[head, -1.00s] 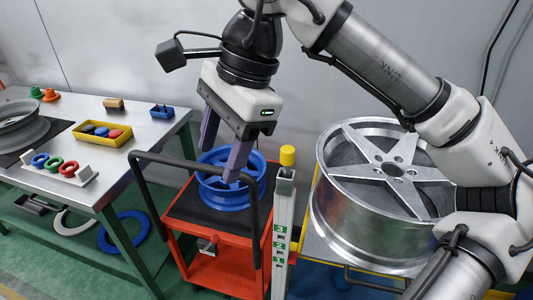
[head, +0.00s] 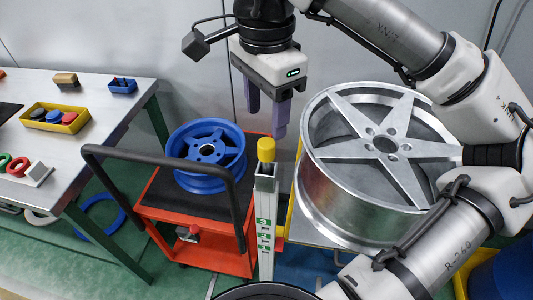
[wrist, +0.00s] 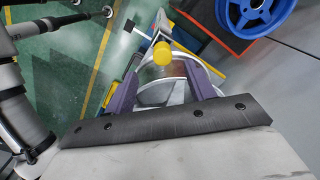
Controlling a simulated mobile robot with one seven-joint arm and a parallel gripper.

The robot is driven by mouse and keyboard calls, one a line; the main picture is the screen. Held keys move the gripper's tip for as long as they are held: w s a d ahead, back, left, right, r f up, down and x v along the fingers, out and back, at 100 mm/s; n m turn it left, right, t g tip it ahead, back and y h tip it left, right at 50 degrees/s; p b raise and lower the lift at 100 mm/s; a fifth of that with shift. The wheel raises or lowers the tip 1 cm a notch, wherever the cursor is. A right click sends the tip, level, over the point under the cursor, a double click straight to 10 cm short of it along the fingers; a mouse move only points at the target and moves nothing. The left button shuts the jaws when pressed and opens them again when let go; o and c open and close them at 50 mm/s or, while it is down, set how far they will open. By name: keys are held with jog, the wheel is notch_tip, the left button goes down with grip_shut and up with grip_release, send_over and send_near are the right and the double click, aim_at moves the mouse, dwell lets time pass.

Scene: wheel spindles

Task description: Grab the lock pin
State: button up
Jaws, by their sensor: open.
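A yellow cylindrical knob, which looks like the lock pin (head: 266,149), stands upright on top of a pale square post (head: 266,190) marked with green number labels. The yellow lock pin (wrist: 162,53) also shows in the wrist view, just beyond the fingertips and roughly centred between them. My gripper (head: 267,124) is open and empty, its two purple fingers pointing down. In the head view it hangs just above the pin, apart from it. In the wrist view the fingers (wrist: 160,76) frame part of the silver wheel behind.
A large silver wheel (head: 335,205) stands close to the right of the post. At left, a red cart (head: 205,256) carries a blue wheel (head: 186,180), and its black handle (head: 165,160) rises near the post. A metal workbench (head: 85,140) with a yellow tray (head: 36,109) is at far left.

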aim_at(266, 142)
jog(key=shift+w+f+p, duration=0.15)
jog(key=shift+f+p, duration=0.3)
jog(key=shift+f, duration=1.55)
jog(key=shift+w+f+p, duration=0.1)
jog(key=shift+f+p, duration=0.35)
jog(key=shift+f, duration=1.5)
jog(key=c, duration=1)
jog(key=shift+c, duration=0.3)
jog(key=shift+r, duration=0.1)
